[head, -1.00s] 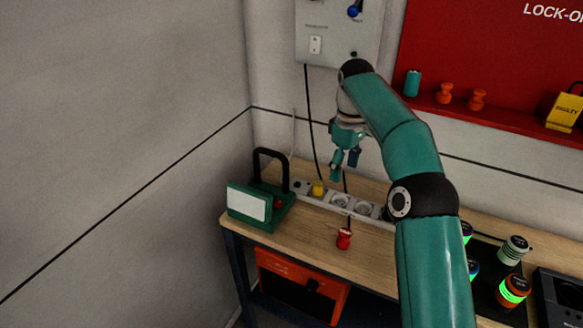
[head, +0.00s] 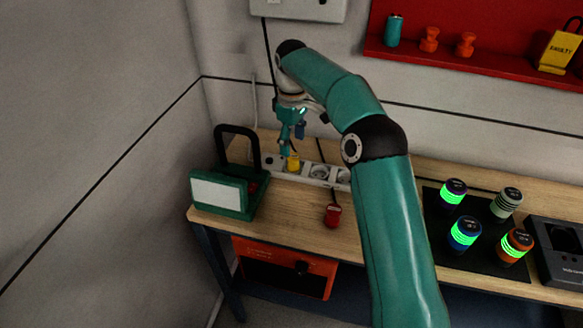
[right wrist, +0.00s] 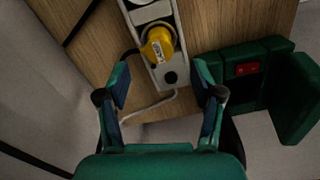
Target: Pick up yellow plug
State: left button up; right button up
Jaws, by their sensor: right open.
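The yellow plug (head: 293,163) sits in the white power strip (head: 318,172) at the back of the wooden bench. In the right wrist view the yellow plug (right wrist: 158,46) shows large in one socket of the strip, with a dark cord at its side. My right gripper (head: 292,149) is open and empty, just above the plug in the head view. In the right wrist view the open fingers of my right gripper (right wrist: 163,84) stand to either side, with the plug beyond them and apart from them. My left gripper is not in view.
A green box with a black handle (head: 222,196) stands just left of the strip. A red plug (head: 332,215) lies on the bench in front. Several lit canisters (head: 464,233) stand on a dark mat at right. The wall (head: 100,120) is close on the left.

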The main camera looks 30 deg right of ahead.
aim_at(293, 155)
jog(key=shift+d+f+p, duration=0.1)
jog(key=shift+f+p, duration=0.3)
jog(key=shift+f, duration=3)
jog(key=shift+s, duration=0.1)
grip_shut()
jog(key=shift+r, duration=0.2)
